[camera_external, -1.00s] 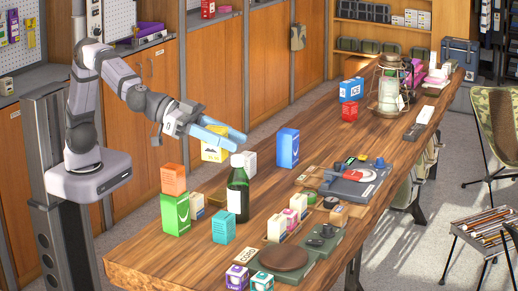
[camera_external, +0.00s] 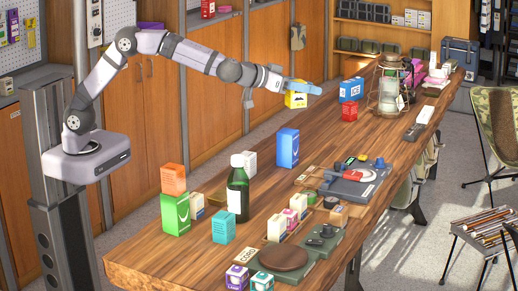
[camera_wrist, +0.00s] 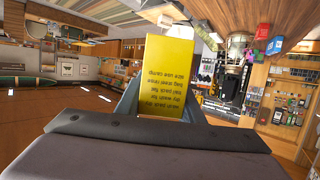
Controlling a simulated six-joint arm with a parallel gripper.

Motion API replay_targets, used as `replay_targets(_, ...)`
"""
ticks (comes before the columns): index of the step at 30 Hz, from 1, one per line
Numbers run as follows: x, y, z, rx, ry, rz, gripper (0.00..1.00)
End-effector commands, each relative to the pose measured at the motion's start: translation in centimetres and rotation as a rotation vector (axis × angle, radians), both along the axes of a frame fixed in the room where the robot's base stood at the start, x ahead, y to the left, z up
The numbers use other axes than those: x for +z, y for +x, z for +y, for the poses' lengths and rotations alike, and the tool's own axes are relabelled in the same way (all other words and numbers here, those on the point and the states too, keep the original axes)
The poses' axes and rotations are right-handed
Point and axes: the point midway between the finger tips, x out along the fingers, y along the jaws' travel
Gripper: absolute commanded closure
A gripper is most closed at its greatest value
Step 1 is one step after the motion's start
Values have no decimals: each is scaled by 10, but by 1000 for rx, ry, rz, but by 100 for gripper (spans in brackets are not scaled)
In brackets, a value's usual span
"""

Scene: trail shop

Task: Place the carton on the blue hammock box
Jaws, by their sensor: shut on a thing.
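A yellow carton (camera_external: 296,101) hangs from the fingers of my gripper (camera_external: 304,87), held in the air near the table's back edge. A smaller blue box (camera_external: 351,89) sits on a red box (camera_external: 349,111) to the right of my gripper.
A lantern (camera_external: 389,91) stands farther right. A dark green bottle (camera_external: 238,190), a white carton (camera_external: 246,163) and an orange box (camera_external: 173,179) on a green box (camera_external: 175,213) stand nearer. A stove tray (camera_external: 352,181) lies right of the tall blue box. Bare wood (camera_external: 335,135) shows between.

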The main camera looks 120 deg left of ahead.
Motion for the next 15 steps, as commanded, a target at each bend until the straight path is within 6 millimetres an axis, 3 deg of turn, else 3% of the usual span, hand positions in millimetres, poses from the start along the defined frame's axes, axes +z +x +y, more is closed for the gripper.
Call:
replay_targets(1,3,-11,26,42,0,0,91)
replay_targets(6,0,-48,100,162,-1,1,91)
replay_targets(9,-2,-70,135,221,0,0,91)
replay_targets(15,-4,-104,180,302,0,-1,91)
